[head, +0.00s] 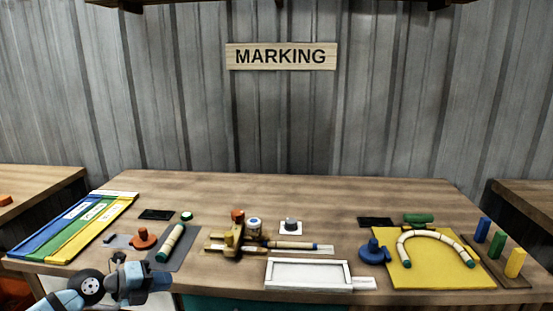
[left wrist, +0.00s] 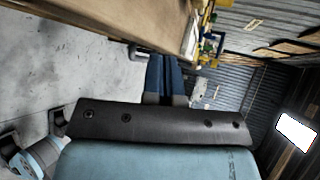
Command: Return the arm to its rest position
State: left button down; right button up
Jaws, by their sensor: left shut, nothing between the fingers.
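My left arm (head: 140,284) comes in at the bottom left of the head view, at the near edge of the workbench (head: 225,186).
Nearest the arm are an orange knob (head: 144,238), a green-ended rattan piece (head: 170,243) on a dark mat, and blue, green and yellow strips (head: 75,225). A white frame (head: 308,262) lies front centre. A curved rattan piece (head: 437,236) lies on a yellow board (head: 440,272) at right.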

pick_arm(q)
jog(key=s+d+f+n+t+h, duration=0.2)
jog(key=s+d+f+n+t, duration=0.2)
jog(key=s+d+n+t, duration=0.45)
jog(key=s+f+n+g+y, duration=0.3)
jog(key=s+f+n+y, duration=0.3)
jog(key=s+n, duration=0.5)
jog(key=s+f+n+g+y, duration=0.3)
jog(key=s+f+n, duration=0.55)
jog(key=s, duration=0.35)
notch_tip(320, 180, up, 17)
jog(key=a+p, duration=0.1)
jog(key=p, duration=2.1)
jog(key=shift+s, duration=0.3)
pick_arm(e)
notch_tip(320, 180, up, 13)
jog(key=s+d+h, duration=0.1)
jog(key=s, duration=0.1)
jog(key=shift+s+d+g, duration=0.15)
jog(key=shift+d+g, duration=0.2)
jog(key=shift+g, duration=0.05)
